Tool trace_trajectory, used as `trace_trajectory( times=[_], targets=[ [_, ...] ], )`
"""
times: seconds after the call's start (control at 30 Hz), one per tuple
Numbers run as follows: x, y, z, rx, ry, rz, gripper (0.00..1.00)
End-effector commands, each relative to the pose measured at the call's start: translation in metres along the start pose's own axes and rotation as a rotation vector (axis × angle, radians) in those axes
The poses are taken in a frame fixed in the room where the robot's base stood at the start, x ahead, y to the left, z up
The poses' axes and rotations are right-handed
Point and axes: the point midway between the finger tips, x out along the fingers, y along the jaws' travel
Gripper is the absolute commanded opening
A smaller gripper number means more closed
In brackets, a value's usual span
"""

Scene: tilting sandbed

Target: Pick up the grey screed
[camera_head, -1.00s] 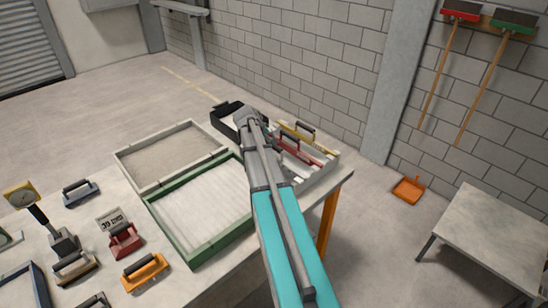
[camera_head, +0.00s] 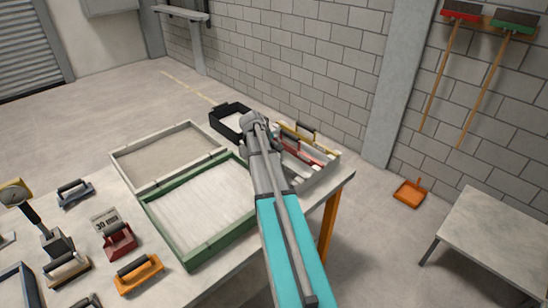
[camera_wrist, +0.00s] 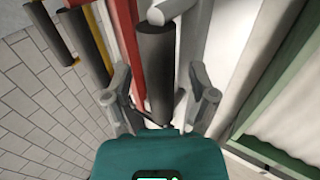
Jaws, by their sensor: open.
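In the wrist view, a dark cylindrical handle with a light grey bracket, apparently the grey screed's (camera_wrist: 154,60), lies lengthwise between my fingers. My gripper (camera_wrist: 160,80) is open, one finger on each side of the handle, with visible gaps. Whether the fingertips reach below the handle cannot be told. A red screed (camera_wrist: 127,45) lies just left of it, and a yellow-marked one further left. In the head view my arm hides the grey screed and my fingers. The red screed (camera_head: 305,152) and yellow screed (camera_head: 298,133) show in the pale rack (camera_head: 322,172).
A green-framed sandbed (camera_head: 205,243) and a pale-framed bed (camera_head: 128,168) lie left of my arm. A black tray (camera_head: 222,132) stands behind. Several floats, including an orange-based one (camera_head: 140,274), lie at the left. A grey side table (camera_head: 492,238) stands right.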

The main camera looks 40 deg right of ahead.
Motion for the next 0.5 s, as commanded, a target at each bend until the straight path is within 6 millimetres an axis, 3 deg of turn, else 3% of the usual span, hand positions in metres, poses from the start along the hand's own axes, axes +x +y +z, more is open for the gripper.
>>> trace_trajectory(
  times=[0.27, 0.5],
  targets=[
    [-0.0001, -0.0002, 0.0, 0.0, 0.0, 0.0, 0.74],
    [-0.0001, -0.0002, 0.0, 0.0, 0.0, 0.0, 0.31]
  ],
)
